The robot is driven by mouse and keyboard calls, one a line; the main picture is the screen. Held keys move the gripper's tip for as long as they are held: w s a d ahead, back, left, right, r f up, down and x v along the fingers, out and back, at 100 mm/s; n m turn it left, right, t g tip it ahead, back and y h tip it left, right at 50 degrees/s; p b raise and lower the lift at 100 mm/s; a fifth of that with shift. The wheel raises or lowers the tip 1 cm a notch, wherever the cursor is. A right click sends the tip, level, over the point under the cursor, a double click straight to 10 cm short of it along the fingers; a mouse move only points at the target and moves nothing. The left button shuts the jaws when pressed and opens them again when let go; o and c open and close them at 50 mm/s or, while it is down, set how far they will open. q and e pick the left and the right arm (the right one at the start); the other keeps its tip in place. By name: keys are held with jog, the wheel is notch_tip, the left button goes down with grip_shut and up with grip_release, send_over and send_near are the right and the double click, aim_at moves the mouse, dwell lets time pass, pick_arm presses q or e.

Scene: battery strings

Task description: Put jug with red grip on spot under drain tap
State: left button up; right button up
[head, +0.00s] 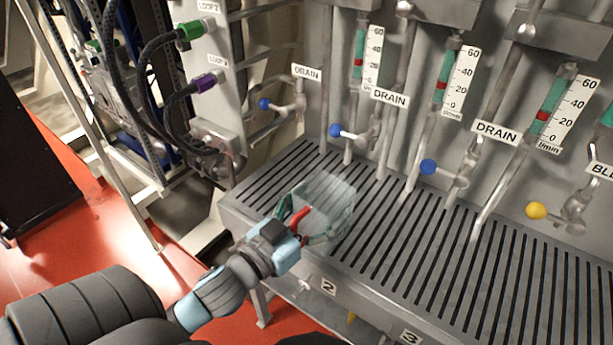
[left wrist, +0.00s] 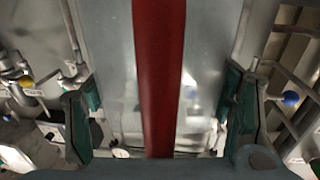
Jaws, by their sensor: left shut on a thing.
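A clear jug (head: 335,200) with a red grip (head: 298,218) is at the front left part of a slotted metal drain grate (head: 375,270). My left gripper (head: 297,228) is shut on the jug at its grip side. In the left wrist view the red grip (left wrist: 158,80) runs between the two fingers, with the clear jug body behind. I cannot tell whether the jug base touches the grate. Drain taps with blue knobs stand behind: one at the left (head: 264,104), one in the middle (head: 335,130), one farther right (head: 428,167). My right gripper is not in view.
A tap with a yellow knob (head: 536,210) stands at the right. Pipes come down to the back of the grate. Number tags 2 (head: 328,287) and 3 (head: 411,338) mark its front edge. Hoses (head: 150,80) hang at the left. The grate right of the jug is clear.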

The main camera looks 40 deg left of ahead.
pick_arm(q)
jog(key=a+n+y+b, duration=0.1)
jog(key=a+n+y, duration=0.1)
jog(key=a+y, duration=0.1)
jog(key=a+n+g+y, duration=0.1)
jog(key=a+n+y, duration=0.1)
jog(key=a+y, duration=0.1)
jog(key=a+n+y+b, duration=0.1)
jog(key=a+y, duration=0.1)
jog(key=a, duration=0.1)
jog(key=shift+w+a+r+n+y+b, duration=0.1)
jog(key=shift+w+a+n+y+b, duration=0.1)
jog(key=shift+a+n+y+b, duration=0.15)
jog(key=f+b+x, duration=0.1)
jog(key=x, duration=0.4)
jog(key=f+b+x, duration=0.1)
jog(key=x, duration=0.5)
jog(key=f+b+x, duration=0.1)
jog(key=f+x, duration=0.1)
jog(key=x, duration=0.4)
jog(key=shift+a, duration=0.35)
jog(key=shift+r, duration=0.1)
jog(key=o, duration=1.2)
